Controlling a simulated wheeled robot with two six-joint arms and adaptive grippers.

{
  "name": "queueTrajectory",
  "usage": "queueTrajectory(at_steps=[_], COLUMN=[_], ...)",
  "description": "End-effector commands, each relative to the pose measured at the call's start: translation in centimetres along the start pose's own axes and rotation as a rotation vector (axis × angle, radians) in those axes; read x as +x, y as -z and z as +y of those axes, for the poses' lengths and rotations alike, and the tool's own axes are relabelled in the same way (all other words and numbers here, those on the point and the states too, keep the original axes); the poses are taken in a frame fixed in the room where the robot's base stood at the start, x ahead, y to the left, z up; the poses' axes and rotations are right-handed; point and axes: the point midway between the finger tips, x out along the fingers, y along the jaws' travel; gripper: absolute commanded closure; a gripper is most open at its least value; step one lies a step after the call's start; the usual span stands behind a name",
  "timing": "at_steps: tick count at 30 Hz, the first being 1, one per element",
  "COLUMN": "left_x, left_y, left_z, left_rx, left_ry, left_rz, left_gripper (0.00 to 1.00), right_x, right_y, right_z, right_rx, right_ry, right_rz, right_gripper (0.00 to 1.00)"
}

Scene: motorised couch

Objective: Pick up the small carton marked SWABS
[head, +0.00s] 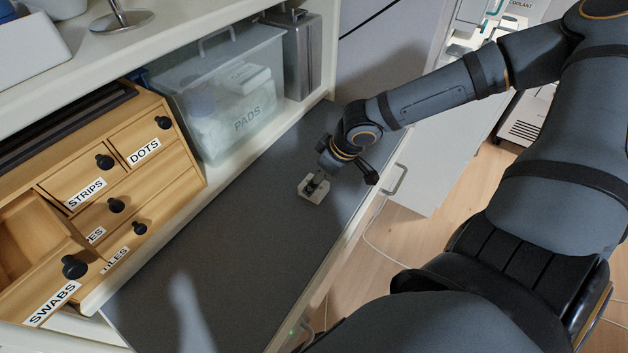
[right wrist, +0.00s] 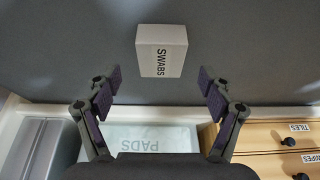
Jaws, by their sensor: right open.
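The small white carton marked SWABS (right wrist: 161,50) is on a dark grey surface. In the right wrist view it lies just beyond my fingertips, centred between them, and no finger touches it there. It also shows in the head view (head: 314,194), partly hidden by my right gripper (head: 317,181). In the right wrist view the two fingers of my right gripper (right wrist: 159,82) are wide apart with nothing between them. My left gripper is not in view.
A wooden drawer unit (head: 150,194) stands at the left, its SWABS drawer (head: 55,290) pulled out. A clear PADS bin (head: 225,90) and a grey metal container (head: 303,55) stand behind. The grey surface (head: 215,235) around the carton is clear.

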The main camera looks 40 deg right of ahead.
Motion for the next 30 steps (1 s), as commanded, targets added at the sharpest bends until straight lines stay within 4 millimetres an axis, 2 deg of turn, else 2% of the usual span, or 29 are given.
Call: queueTrajectory(at_steps=[1, 3, 9, 18, 20, 30], left_x=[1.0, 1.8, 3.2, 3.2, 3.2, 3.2], left_y=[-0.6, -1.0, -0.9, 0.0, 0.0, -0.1], left_z=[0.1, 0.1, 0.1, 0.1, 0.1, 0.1], left_rx=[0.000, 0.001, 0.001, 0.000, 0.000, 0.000], left_ry=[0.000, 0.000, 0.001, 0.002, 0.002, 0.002], left_rz=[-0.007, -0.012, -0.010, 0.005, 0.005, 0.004], left_gripper=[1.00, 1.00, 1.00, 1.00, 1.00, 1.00], right_x=[1.1, 2.1, 4.4, 4.5, 4.5, 4.5], right_y=[-0.3, -0.4, -0.2, 0.0, 0.0, 0.0], right_z=[0.1, 0.1, 0.0, -0.1, -0.1, -0.1], right_rx=[-0.005, -0.007, -0.004, 0.000, -0.001, -0.001], right_ry=[-0.005, -0.005, -0.003, 0.001, 0.000, 0.000], right_rz=[-0.006, -0.007, -0.004, 0.000, 0.000, 0.000], right_gripper=[0.19, 0.19, 0.19, 0.19, 0.26, 0.72])
